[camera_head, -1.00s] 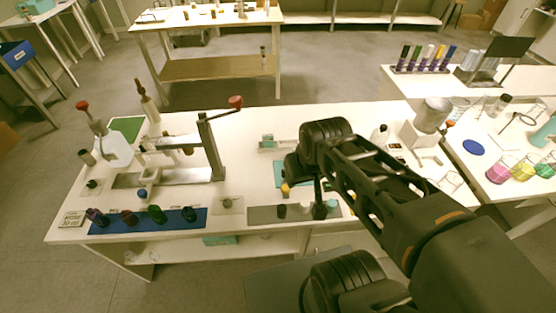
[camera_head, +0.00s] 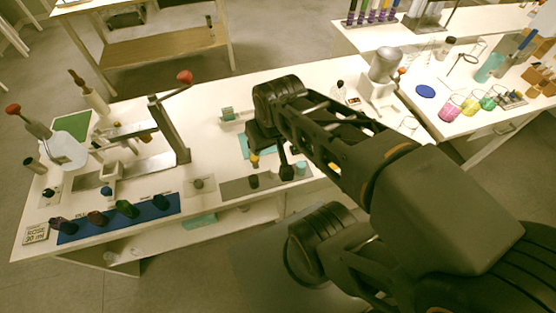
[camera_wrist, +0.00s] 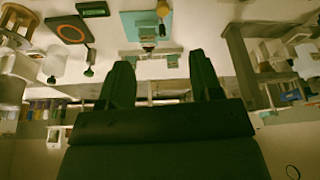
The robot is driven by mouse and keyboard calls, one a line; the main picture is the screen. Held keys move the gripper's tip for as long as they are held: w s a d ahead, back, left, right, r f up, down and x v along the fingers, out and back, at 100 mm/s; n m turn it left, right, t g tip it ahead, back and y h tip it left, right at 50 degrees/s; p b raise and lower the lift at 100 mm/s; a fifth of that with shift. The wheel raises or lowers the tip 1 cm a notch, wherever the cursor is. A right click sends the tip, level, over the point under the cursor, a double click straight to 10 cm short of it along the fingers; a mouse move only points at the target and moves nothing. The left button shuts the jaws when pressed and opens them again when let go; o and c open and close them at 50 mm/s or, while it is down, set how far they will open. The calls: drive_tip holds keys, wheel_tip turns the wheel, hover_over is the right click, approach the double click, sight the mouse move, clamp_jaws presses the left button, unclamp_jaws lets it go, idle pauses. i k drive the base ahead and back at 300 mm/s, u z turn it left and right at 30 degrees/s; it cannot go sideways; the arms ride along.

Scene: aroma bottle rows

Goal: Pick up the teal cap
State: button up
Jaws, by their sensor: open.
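A small teal cap (camera_head: 301,168) sits at the right end of a grey mat (camera_head: 235,187) near the front edge of the white bench. Two dark caps, one at the mat's middle (camera_head: 253,181) and one closer to the teal cap (camera_head: 286,173), stand on the same mat. My gripper (camera_wrist: 162,78) is open and empty in the wrist view, with its two dark fingers apart. In the head view my arm reaches over the bench behind the mat, and the fingers are hard to make out. I cannot make out the teal cap in the wrist view.
A teal mat (camera_head: 243,147) with a yellow-topped bottle lies behind the grey mat; it also shows in the wrist view (camera_wrist: 133,27). A blue mat (camera_head: 150,207) with several bottles is at front left. A lever press (camera_head: 170,130) stands behind it. A metal dispenser (camera_head: 383,68) stands at right.

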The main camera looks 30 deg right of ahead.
sight(301, 165)
drive_tip(key=k, duration=0.5)
drive_tip(key=u, duration=2.5)
drive_tip(key=k, duration=0.7)
drive_tip(key=z, duration=0.45)
